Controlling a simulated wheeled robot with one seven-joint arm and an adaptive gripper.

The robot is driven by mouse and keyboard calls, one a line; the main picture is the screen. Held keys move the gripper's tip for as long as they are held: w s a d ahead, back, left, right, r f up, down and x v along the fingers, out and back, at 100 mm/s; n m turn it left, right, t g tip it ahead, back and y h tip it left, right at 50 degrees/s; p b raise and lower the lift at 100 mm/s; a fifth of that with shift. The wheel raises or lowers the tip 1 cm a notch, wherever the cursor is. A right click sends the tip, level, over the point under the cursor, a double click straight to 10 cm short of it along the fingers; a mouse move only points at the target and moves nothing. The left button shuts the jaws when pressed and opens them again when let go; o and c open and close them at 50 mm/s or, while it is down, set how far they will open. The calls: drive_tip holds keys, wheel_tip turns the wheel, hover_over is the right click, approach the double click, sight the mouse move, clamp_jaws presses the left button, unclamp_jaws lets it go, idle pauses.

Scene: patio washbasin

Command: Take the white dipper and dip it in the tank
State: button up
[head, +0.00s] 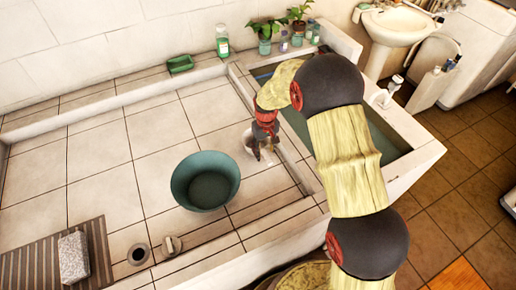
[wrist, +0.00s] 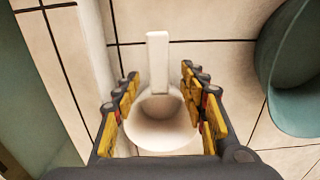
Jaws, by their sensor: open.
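The white dipper (wrist: 158,62) stands upright on the tiled floor of the basin, with its round cup between my gripper's fingers and its flat handle pointing away at the top of the wrist view. In the head view the dipper (head: 247,143) is mostly hidden behind my gripper (head: 262,152). My gripper (wrist: 162,108) is open, with yellow-padded fingers on both sides of the cup. Contact cannot be told. The tank (head: 425,153), holding greenish water, lies to the right of the dipper, partly hidden by my arm.
A green tub (head: 206,181) stands close to the dipper, left and nearer. A low tiled wall (wrist: 65,75) separates the dipper from the tank. Bottles and plants (head: 265,45) line the back ledge. A striped mat (head: 40,258) holds a grey block. The tiles at left are clear.

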wheel_tip(320, 180, down, 3)
drive_tip(key=shift+d+r, duration=0.1)
clamp_jaws()
idle(0.5)
